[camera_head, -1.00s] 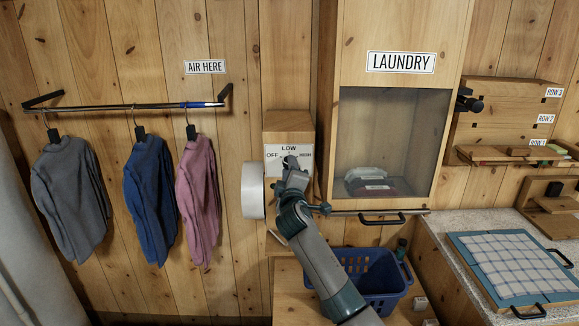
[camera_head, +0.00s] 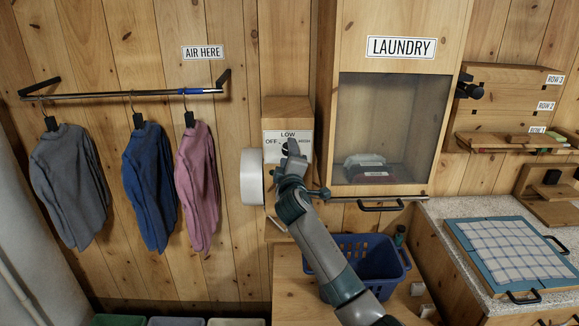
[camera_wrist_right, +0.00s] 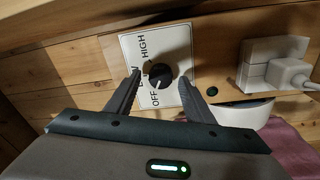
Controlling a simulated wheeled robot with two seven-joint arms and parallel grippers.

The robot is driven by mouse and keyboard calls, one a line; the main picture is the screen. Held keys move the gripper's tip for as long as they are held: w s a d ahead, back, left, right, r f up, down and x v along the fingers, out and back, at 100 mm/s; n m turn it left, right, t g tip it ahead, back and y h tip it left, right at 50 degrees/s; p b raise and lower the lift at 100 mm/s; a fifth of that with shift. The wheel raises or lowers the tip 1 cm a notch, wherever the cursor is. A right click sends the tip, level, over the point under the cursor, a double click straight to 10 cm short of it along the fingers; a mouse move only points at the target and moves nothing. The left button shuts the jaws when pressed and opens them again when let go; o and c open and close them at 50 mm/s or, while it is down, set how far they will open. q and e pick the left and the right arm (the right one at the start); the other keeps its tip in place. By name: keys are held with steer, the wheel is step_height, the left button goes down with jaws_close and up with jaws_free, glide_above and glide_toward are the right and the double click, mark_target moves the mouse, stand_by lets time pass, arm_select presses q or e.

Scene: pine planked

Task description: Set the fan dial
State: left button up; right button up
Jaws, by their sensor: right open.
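The fan dial (camera_wrist_right: 160,76) is a round black knob on a white plate (camera_wrist_right: 134,46) marked OFF, LOW and HIGH in the right wrist view. Its white mark appears to point toward OFF. My right gripper (camera_wrist_right: 159,78) is open, with one finger on each side of the dial; I cannot tell whether either touches it. In the head view the plate (camera_head: 272,135) is on a wooden box on the wall, and my right gripper (camera_head: 291,148) hides the dial there. My left gripper is not in view.
A white round housing (camera_head: 252,177) is on the box's left side. The laundry cabinet (camera_head: 400,20) stands close on the right, with a blue basket (camera_head: 375,262) below. A rail (camera_head: 120,95) with three garments hangs at left. A white plug (camera_wrist_right: 265,75) is beside the plate.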

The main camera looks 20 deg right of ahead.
steer(key=b+v, duration=0.6)
steer(key=v, duration=1.1)
steer(key=shift+s, duration=0.2)
